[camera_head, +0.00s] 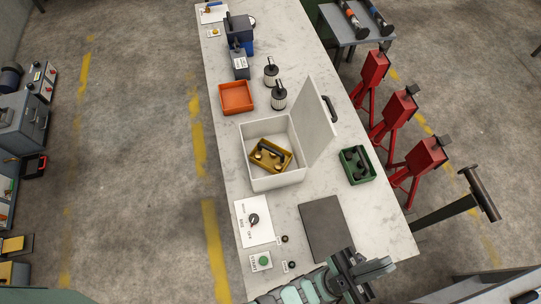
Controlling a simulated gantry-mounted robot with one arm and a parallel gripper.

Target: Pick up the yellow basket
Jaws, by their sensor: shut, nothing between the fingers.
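The yellow basket (284,163) lies inside an open white box (277,184) on the long table. It sits at an angle, and dark parts show in and across it; I cannot tell whether these are its handle or its contents. The box's lid (319,127) stands open on the right side, with a dark handle on it. My gripper (372,268) is at the bottom of the view, above the near end of the table, well apart from the box and basket. It is shut and empty. Its fingertips are small and hard to make out.
A green basket (356,165) stands right of the box, an orange tray (236,98) behind it to the left. Two dark-and-white canisters (279,96) stand behind the box. A dark mat (322,228) and a panel with a knob (254,222) lie nearer. Red stands (427,157) line the table's right side.

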